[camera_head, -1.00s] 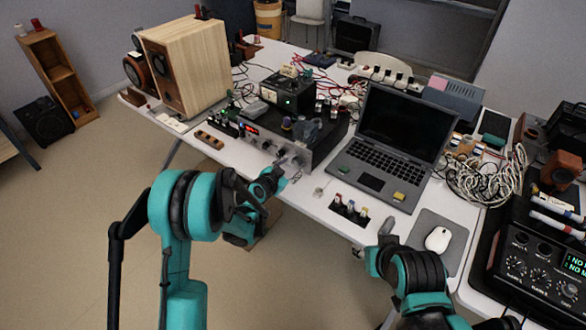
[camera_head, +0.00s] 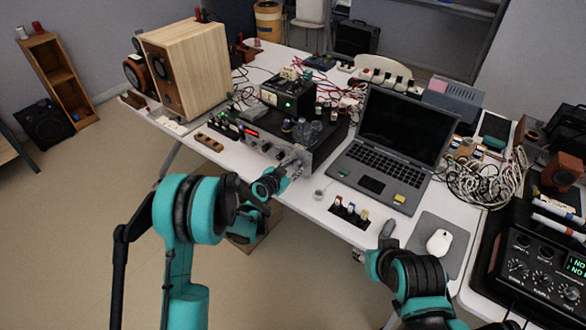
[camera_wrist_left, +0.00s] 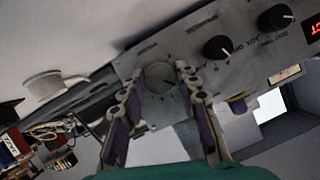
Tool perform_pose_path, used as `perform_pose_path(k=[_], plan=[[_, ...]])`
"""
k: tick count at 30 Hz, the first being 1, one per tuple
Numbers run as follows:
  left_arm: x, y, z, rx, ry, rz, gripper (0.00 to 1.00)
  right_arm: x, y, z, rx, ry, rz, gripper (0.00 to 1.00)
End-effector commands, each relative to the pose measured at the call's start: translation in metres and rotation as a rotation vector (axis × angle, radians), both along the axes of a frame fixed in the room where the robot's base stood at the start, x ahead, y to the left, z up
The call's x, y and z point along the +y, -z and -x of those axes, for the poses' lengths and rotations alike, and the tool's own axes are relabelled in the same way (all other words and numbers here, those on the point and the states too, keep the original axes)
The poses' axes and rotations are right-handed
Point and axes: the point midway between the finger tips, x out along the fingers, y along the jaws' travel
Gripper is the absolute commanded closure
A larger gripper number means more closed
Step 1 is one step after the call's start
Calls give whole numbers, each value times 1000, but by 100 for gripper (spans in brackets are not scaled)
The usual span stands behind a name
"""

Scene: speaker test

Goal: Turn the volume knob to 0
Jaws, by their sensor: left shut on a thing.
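The amplifier (camera_head: 264,141) stands near the front edge of the white table, its knobbed panel facing me. In the left wrist view, its panel (camera_wrist_left: 190,38) carries a silver round knob (camera_wrist_left: 159,76) with a pointer mark and two black knobs to the right. My left gripper (camera_head: 297,163) is at the right end of the panel. Its two fingers (camera_wrist_left: 156,82) are shut on the silver knob, one on each side.
An open laptop (camera_head: 377,160) stands right of the amplifier. A wooden speaker (camera_head: 185,65) is at the left. A white mouse (camera_head: 438,241) lies on a grey pad at the right. Cables (camera_head: 490,178) lie in a pile beyond it.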

Motion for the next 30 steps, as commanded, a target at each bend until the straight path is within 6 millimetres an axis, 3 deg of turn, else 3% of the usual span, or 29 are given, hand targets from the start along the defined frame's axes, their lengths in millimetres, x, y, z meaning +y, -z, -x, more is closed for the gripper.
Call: perform_pose_path(k=[8, 30], plan=[[1, 0, -1, 88, 0, 122, 98, 0, 0, 0, 0, 0, 0, 60], [4, 1, -3, 495, 0, 681, 98, 0, 0, 0, 0, 0, 0, 60]])
